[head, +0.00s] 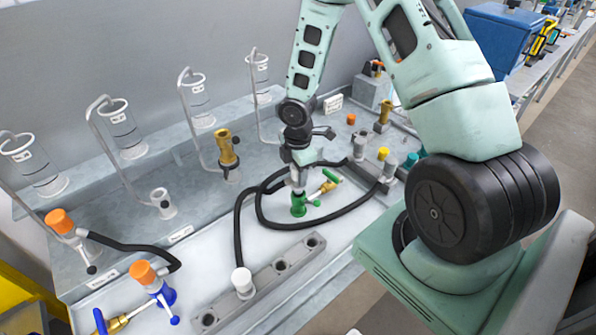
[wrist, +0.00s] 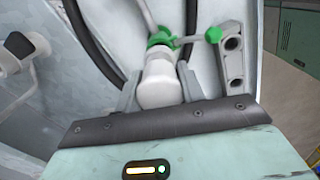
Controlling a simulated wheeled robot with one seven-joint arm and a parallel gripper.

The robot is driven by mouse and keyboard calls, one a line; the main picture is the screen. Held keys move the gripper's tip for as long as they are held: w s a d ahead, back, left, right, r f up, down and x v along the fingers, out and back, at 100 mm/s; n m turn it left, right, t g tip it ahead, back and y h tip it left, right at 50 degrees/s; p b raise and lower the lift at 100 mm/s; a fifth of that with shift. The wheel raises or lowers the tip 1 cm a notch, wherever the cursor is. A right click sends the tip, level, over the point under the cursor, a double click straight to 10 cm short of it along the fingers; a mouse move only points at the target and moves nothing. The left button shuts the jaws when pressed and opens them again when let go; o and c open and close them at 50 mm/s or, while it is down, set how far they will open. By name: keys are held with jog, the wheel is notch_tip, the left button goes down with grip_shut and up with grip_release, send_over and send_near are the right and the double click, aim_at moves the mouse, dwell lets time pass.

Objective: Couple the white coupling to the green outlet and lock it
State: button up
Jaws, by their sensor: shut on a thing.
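My gripper (head: 298,177) points down over the green outlet (head: 298,205) near the middle of the bench. In the wrist view, a white coupling (wrist: 160,85) sits between my two fingers, which are shut on it. Its far end meets the green outlet (wrist: 160,38), in line with it; I cannot tell whether it is fully seated. The outlet's lever ends in a green ball (wrist: 213,35) and sticks out to the right.
Another white-topped coupling (head: 241,281) stands in the grey rack (head: 280,273) in front. Black hose (head: 262,212) loops around the outlet. A blue outlet with an orange coupling (head: 143,273) stands front left. Yellow, white and teal caps stand at right.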

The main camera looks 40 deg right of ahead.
jog(key=shift+f, duration=0.15)
dwell(0.5)
jog(key=shift+f+b, duration=0.9)
jog(key=shift+f, duration=0.2)
jog(key=shift+f+b, duration=0.3)
jog(key=shift+f, duration=0.05)
dwell(0.3)
jog(key=o, duration=1.3)
jog(key=shift+c, duration=0.2)
jog(key=shift+c, duration=0.4)
notch_tip(320, 180, up, 10)
jog(key=p, duration=0.9)
jog(key=shift+r, duration=0.1)
